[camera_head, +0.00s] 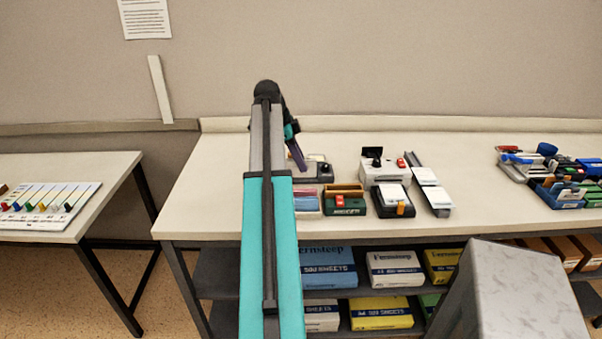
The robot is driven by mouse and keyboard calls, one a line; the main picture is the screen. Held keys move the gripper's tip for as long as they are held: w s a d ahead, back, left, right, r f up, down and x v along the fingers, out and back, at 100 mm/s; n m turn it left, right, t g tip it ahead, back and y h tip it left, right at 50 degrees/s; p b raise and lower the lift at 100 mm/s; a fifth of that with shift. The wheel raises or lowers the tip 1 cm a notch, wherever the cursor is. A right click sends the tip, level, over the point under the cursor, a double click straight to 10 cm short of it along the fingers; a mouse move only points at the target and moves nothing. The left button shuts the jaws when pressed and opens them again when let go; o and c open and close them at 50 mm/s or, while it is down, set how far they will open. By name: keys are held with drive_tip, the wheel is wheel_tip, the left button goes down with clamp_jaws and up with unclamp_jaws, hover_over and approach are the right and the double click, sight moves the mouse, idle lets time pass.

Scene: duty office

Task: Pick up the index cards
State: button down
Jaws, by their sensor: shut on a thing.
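My gripper (298,158) is beyond the far end of my raised arm, low over the back of the long table, by a grey device. It is seen from behind and partly covered by the arm. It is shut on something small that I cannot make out. A tray with pink and light-blue stacks (306,204), possibly index cards, sits right of my arm, its left side hidden. White card-like stacks lie on a black holder (393,195) and on a long dark stand (433,190) further right; I cannot tell which are index cards.
A green box (344,203) and a white device (383,169) stand close by. Trays of supplies (562,175) fill the table's right end. Boxes sit on shelves below. A marbled grey block (520,290) stands in front. Bare tabletop (475,210) lies between.

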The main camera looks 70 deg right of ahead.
drive_tip(key=shift+r, duration=0.85)
drive_tip(key=w+a+f+n+t+h, duration=0.1)
drive_tip(key=w+a+n+t+h, duration=0.15)
drive_tip(key=w+a+n, duration=0.9)
drive_tip(key=w+a+f+n+t+h, duration=0.1)
drive_tip(key=w+a+n+t, duration=0.25)
drive_tip(key=w+a, duration=1.4)
drive_tip(key=w+a+n+t+y, duration=0.1)
drive_tip(key=w+a+n, duration=0.4)
drive_tip(key=a, duration=0.7)
drive_tip(key=w+a+n+t+y, duration=0.1)
drive_tip(key=w+a+n, duration=0.4)
drive_tip(key=a, duration=0.8)
drive_tip(key=w+a+n+y, duration=0.3)
drive_tip(key=w+a+n, duration=0.2)
drive_tip(key=a, duration=0.8)
drive_tip(key=shift+n+t, duration=0.4)
drive_tip(key=shift+n, duration=0.5)
drive_tip(key=shift+r, duration=0.1)
